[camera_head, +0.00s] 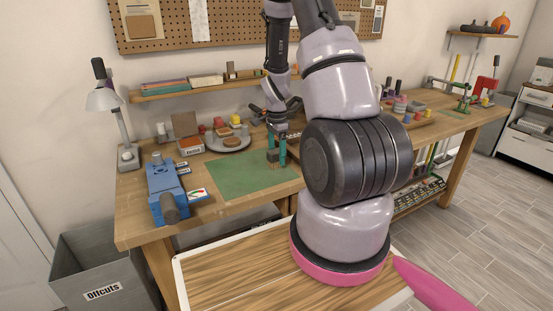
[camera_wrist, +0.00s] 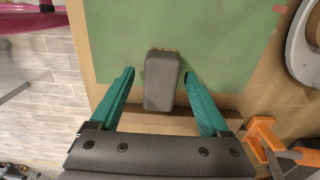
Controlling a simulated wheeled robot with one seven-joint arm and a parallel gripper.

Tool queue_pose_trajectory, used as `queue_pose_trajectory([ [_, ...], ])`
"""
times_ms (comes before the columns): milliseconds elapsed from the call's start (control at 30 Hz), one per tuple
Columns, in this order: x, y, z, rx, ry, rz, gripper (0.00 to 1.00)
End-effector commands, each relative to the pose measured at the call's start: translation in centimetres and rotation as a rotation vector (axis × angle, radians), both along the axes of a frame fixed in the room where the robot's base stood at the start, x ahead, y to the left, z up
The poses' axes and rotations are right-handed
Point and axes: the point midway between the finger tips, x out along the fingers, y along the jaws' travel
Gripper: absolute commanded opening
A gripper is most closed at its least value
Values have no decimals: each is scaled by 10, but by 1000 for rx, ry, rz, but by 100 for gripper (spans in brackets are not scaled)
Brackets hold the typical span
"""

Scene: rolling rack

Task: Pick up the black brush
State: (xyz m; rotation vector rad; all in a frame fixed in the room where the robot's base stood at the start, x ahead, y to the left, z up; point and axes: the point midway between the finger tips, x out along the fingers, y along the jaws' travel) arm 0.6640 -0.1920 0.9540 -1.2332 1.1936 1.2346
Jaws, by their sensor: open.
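The black brush (camera_wrist: 163,82) is a dark grey block with short yellowish bristles at its far end. In the wrist view it lies over the green mat (camera_wrist: 205,22) near the mat's edge, between the two teal fingers of my gripper (camera_wrist: 160,76). Gaps show on both sides, so the fingers do not appear to touch it. In the head view my gripper (camera_head: 277,158) is low over the right part of the green mat (camera_head: 240,180), with the brush (camera_head: 272,156) small and partly hidden at the fingers.
A grey round tray (camera_head: 222,147) with small items stands behind the mat. A blue vise (camera_head: 165,190) and a lamp (camera_head: 104,100) are at the left. An orange tool (camera_wrist: 263,135) lies close to the right finger in the wrist view. The mat's left part is clear.

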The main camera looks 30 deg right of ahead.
Motion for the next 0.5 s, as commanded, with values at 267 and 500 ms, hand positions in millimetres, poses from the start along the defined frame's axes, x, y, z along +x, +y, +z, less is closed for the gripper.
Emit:
queue_pose_trajectory([
  [267, 1, 0, -16, 0, -1, 1, 80],
  [500, 0, 0, -16, 0, -1, 1, 34],
])
